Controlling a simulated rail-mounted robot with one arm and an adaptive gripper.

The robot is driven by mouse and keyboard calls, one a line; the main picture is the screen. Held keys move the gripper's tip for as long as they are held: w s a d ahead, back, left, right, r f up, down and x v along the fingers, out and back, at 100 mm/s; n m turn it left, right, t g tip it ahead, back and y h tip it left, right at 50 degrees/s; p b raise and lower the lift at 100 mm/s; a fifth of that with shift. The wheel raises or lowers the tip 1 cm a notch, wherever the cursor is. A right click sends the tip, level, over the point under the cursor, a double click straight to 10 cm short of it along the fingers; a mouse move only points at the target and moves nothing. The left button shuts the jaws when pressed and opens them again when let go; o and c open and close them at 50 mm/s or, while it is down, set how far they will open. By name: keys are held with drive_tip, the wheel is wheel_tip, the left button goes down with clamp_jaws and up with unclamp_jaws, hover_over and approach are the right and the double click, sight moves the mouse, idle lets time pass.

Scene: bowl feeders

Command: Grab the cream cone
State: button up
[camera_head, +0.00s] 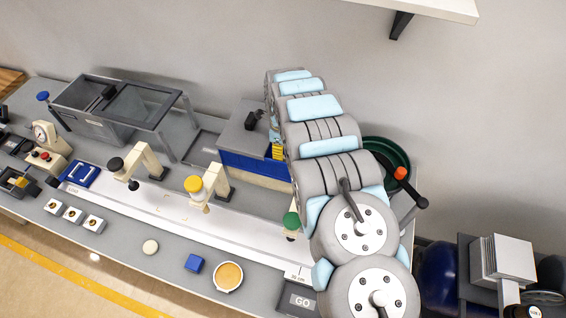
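My grey arm with light blue pads fills the right of the view, well to the right of the cream piece. My gripper does not show.
A long white track (245,232) with cream arms, capped black, yellow and green, runs behind. White blocks (73,214) stand to the left.

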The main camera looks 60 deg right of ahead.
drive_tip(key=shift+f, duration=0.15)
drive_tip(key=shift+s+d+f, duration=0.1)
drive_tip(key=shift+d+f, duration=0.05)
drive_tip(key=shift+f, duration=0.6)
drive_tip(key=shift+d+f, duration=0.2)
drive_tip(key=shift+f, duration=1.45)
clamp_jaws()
